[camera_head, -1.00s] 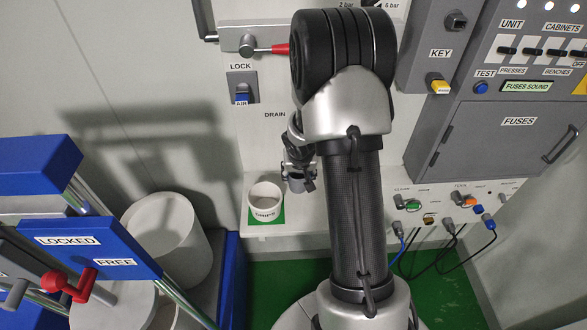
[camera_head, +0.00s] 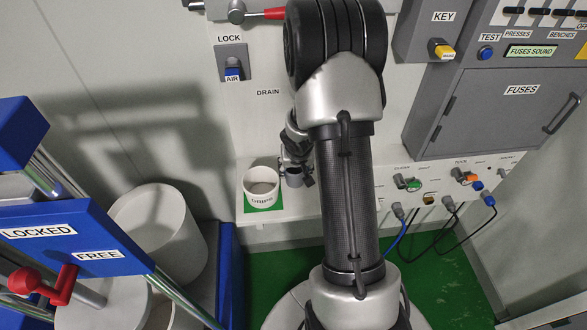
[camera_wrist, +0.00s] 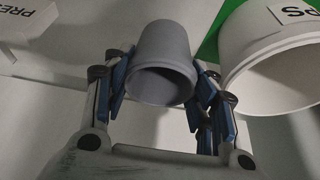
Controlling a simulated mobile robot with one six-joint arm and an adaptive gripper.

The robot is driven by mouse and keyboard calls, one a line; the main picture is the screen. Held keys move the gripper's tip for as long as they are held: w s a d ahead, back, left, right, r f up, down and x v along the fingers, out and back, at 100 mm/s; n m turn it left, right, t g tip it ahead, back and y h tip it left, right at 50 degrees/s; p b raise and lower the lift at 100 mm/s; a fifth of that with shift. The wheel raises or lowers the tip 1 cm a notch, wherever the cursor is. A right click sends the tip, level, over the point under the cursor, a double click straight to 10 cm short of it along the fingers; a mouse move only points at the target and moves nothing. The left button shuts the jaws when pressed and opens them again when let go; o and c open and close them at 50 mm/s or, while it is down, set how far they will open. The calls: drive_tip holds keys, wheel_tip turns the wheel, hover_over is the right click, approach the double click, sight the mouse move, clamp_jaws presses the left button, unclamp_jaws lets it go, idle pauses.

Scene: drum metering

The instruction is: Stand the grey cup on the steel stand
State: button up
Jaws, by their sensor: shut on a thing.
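My gripper (camera_wrist: 163,82) is shut on the grey cup (camera_wrist: 165,50), with blue-padded fingers on both sides of it in the wrist view. The cup's dark open mouth faces the wrist camera. In the head view my gripper (camera_head: 296,176) is low beside the bench shelf, just right of a white cup, and partly hidden by my arm. The grey cup cannot be made out clearly there. I cannot pick out the steel stand in either view.
The labelled white cup (camera_head: 261,181) stands on a green square (camera_head: 264,206); a large white vessel rim (camera_wrist: 262,75) is close right in the wrist view. A blue press (camera_head: 75,236) and white drum (camera_head: 160,232) stand left. Cables (camera_head: 428,233) hang right.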

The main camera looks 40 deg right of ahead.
drive_tip(key=shift+f, duration=0.1)
drive_tip(key=o, duration=0.6)
drive_tip(key=shift+f, duration=0.15)
drive_tip(key=shift+o, duration=0.9)
